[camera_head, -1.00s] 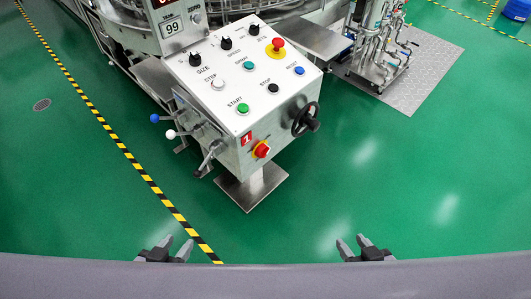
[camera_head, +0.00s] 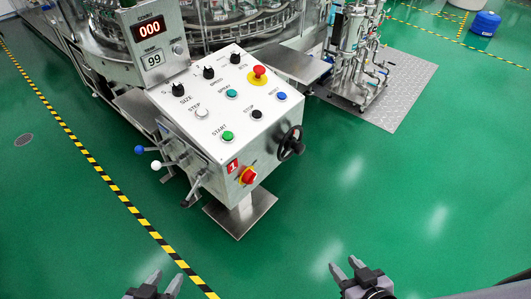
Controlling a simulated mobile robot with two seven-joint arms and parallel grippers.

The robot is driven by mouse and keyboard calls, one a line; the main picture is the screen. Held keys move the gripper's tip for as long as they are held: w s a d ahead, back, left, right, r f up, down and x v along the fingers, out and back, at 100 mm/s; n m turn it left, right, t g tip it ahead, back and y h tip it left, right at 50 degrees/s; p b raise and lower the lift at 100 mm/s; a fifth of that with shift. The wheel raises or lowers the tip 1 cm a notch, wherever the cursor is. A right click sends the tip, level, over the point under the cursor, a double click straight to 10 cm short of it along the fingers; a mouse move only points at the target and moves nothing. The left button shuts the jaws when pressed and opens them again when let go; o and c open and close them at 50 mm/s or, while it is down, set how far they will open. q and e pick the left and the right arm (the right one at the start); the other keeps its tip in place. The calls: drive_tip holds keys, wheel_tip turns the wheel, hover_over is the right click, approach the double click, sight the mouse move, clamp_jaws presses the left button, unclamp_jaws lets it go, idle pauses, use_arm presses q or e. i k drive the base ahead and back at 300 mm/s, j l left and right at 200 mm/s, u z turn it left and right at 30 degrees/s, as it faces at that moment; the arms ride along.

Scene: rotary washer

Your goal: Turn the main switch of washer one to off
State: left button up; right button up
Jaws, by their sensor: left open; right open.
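The control box of washer one (camera_head: 190,118) stands on a post in the middle left, marked with a red "1" label (camera_head: 233,166). The main switch (camera_head: 249,176) is a red rotary knob on a yellow plate, low on the box's front face. The angle its handle points to is too small to tell. My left gripper (camera_head: 165,279) is open and empty at the bottom edge, below and left of the switch. My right gripper (camera_head: 343,265) is open and empty at the bottom, below and right of the switch. Both are well apart from the box.
A black handwheel (camera_head: 290,142) juts out right of the switch. Levers with blue (camera_head: 139,150) and white (camera_head: 156,165) knobs stick out left. A red emergency button (camera_head: 259,72) tops the panel. Green floor in front is clear.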

sight(250, 176)
drive_tip(key=i+l+u, duration=0.1)
drive_tip(key=u, duration=0.65)
drive_tip(key=l+u, duration=0.25)
drive_tip(key=l, duration=0.15)
drive_tip(key=l+u, duration=0.25)
drive_tip(key=l, duration=0.15)
drive_tip(key=l+u, duration=0.25)
drive_tip(key=l, duration=0.55)
drive_tip(key=k+l, duration=0.1)
drive_tip(key=l, duration=1.4)
drive_tip(key=k+u, duration=0.05)
